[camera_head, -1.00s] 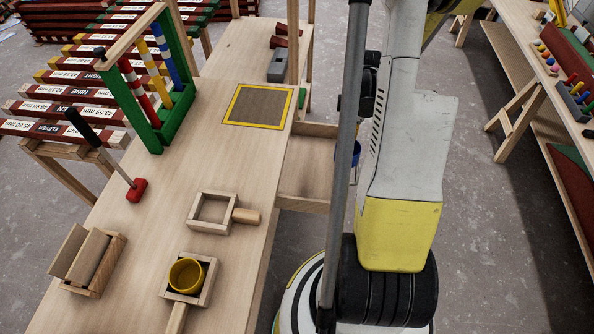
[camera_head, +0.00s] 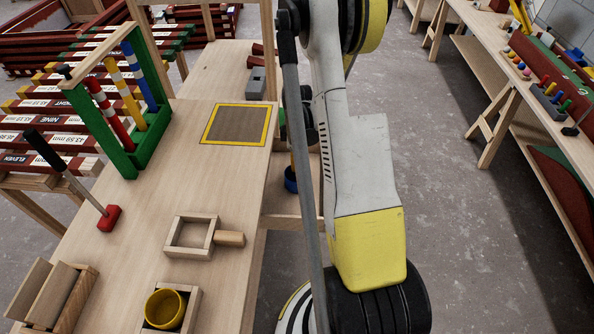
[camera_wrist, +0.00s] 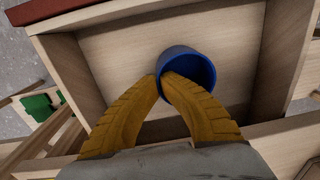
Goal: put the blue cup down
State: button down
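The blue cup (camera_head: 290,180) shows partly behind my arm in the head view, over an open wooden drawer (camera_head: 283,222) at the table's right side. In the wrist view the cup (camera_wrist: 196,62) has its mouth turned towards the camera. My gripper (camera_wrist: 163,80) is closed on the cup's near wall, with its right yellow finger reaching inside the rim and its left finger outside. The drawer floor (camera_wrist: 118,50) lies behind the cup. I cannot tell whether the cup touches it. In the head view my gripper is mostly hidden by my arm.
A yellow-bordered brown square (camera_head: 236,124) lies clear on the table. Two small wooden frames stand nearer, one holding a yellow cup (camera_head: 165,308). A green rack (camera_head: 150,140) of striped posts and a red-headed mallet (camera_head: 109,217) are at the left. The drawer walls surround the cup.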

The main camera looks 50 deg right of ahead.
jog(key=shift+f, duration=0.45)
jog(key=shift+f, duration=0.25)
jog(key=c, duration=1.6)
grip_release()
jog(key=shift+r, duration=0.1)
